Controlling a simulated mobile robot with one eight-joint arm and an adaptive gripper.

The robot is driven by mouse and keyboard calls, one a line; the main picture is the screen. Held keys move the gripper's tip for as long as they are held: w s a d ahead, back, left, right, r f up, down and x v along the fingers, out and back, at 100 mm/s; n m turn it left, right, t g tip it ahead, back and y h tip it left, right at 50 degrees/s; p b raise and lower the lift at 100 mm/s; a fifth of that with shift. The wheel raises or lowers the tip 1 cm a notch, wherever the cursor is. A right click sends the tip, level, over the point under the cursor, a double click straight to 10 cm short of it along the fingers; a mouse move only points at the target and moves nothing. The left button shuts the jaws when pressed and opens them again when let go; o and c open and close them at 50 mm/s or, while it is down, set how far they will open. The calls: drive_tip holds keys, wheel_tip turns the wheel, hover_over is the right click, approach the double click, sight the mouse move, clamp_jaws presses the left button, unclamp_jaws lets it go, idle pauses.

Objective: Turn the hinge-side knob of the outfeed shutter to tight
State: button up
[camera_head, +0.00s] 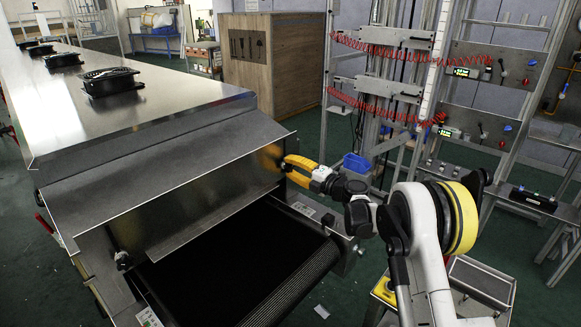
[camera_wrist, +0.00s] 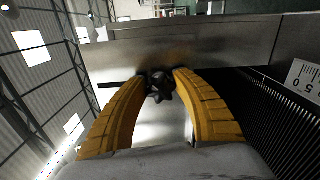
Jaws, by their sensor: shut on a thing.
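The outfeed shutter (camera_head: 205,200) is a sloped metal plate across the end of the long dryer housing. My gripper (camera_head: 284,164) has yellow fingers and reaches the shutter's right end from the right. In the wrist view my gripper (camera_wrist: 161,76) is shut on a dark lobed knob (camera_wrist: 161,88), which sits between the fingertips against a metal face. In the head view the fingers largely hide this knob. A second dark knob (camera_head: 122,259) is at the shutter's left end, apart from my gripper. I cannot tell the knob's tightness or read any marking on it.
The black conveyor belt (camera_head: 225,265) runs out below the shutter. A scale plate (camera_wrist: 304,78) lies to the right in the wrist view. A blue bin (camera_head: 356,163) and a metal rack with red coiled hoses (camera_head: 400,52) stand behind my arm. A wooden crate (camera_head: 275,65) stands at the back.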

drive_tip(key=m, duration=0.4)
drive_tip(key=shift+f+m, duration=0.1)
drive_tip(key=shift+m, duration=2.2)
drive_tip(key=o, duration=1.2)
drive_tip(key=shift+s, duration=0.1)
drive_tip(key=v, duration=1.2)
